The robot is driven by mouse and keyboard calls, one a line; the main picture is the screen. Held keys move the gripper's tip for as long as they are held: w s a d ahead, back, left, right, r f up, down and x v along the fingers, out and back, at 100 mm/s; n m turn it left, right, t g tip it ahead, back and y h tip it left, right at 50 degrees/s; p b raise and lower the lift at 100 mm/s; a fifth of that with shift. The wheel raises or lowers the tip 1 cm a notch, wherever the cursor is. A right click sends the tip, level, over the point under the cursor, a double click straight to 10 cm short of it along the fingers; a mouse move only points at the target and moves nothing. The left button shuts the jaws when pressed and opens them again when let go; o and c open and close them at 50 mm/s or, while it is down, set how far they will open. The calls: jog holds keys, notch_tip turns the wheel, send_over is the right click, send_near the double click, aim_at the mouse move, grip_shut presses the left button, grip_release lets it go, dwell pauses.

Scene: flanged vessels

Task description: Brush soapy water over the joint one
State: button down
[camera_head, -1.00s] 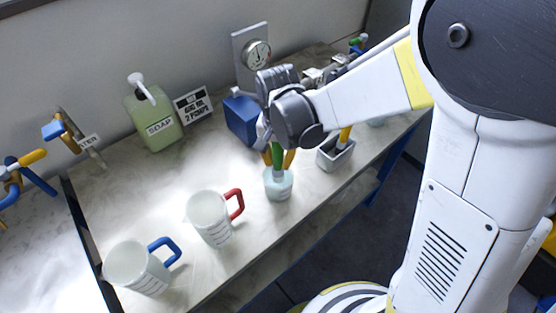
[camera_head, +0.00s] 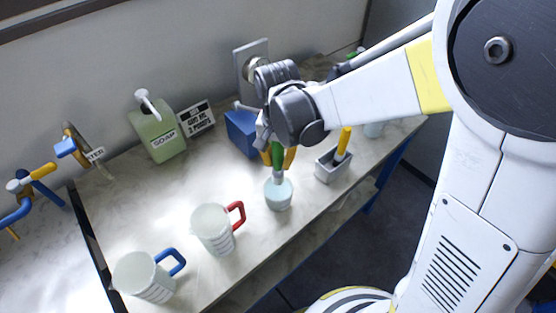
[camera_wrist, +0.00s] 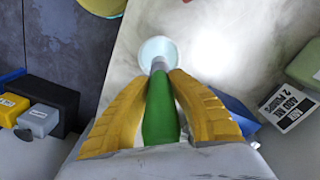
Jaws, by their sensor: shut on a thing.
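My gripper (camera_wrist: 158,112) is shut on the green handle of a brush (camera_head: 278,158), which points down at a small pale-blue cup (camera_head: 278,198). The brush handle (camera_wrist: 160,108) and the cup (camera_wrist: 157,50) also show in the wrist view. The brush's lower end is at the cup's mouth; I cannot tell how deep its bristles are. A green soap jug (camera_head: 160,135) with a white pump stands at the back near the wall. The joint is not clearly seen; my arm covers much of the bench's back right.
A grey holder (camera_head: 332,167) with a yellow-handled tool is right of the cup. A blue box (camera_head: 240,130) and a sign (camera_head: 196,119) stand behind.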

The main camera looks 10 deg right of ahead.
aim_at(278, 151)
jog(key=shift+r, duration=0.1)
dwell(0.3)
jog(key=shift+r+p, duration=1.5)
jog(key=shift+r, duration=0.5)
